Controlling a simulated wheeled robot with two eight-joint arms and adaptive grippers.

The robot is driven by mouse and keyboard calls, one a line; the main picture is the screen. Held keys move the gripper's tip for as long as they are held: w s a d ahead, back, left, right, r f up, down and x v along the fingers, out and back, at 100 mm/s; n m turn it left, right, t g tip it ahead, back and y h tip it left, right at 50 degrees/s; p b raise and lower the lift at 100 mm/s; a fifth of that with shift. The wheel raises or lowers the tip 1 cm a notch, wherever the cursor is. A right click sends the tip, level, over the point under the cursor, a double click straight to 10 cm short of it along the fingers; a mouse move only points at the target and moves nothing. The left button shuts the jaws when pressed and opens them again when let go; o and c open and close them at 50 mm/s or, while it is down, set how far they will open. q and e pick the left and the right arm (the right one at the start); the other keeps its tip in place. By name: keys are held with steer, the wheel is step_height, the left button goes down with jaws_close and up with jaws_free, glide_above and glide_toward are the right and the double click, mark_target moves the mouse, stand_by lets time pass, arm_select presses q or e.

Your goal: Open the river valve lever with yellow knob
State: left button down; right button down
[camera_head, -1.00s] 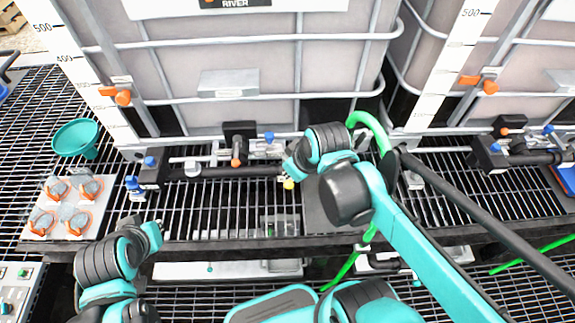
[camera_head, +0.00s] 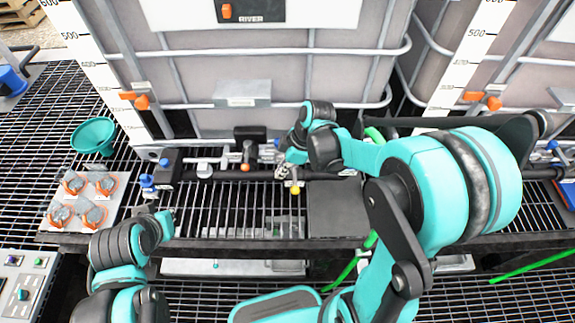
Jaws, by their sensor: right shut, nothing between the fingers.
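The yellow knob (camera_head: 295,188) shows at the end of a short lever on the dark pipe manifold, below the tote labelled RIVER (camera_head: 250,20). My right gripper (camera_head: 284,168) comes in from the right and is shut and empty. Its tips are at the pipe just left of and above the yellow knob; I cannot tell whether they touch the lever. The lever's body is partly hidden by the gripper. My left gripper (camera_head: 168,218) is low at the left, over the grating and away from the valve; its fingers are too small to read.
An orange-knobbed valve (camera_head: 245,166) and a blue-knobbed fitting (camera_head: 165,162) sit left along the pipe. A teal funnel (camera_head: 93,136) and a tray of orange-rimmed caps (camera_head: 84,200) stand at the left. A dark plate (camera_head: 336,210) lies right of the knob. Green hose (camera_head: 372,240) runs behind my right arm.

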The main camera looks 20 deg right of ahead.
mark_target(295, 178)
steer(key=d+f, duration=0.1)
steer(key=f, duration=0.1)
steer(key=d+f+b, duration=0.1)
steer(key=shift+s+d+f, duration=0.35)
steer(key=shift+s, duration=0.05)
steer(key=shift+a, duration=0.1)
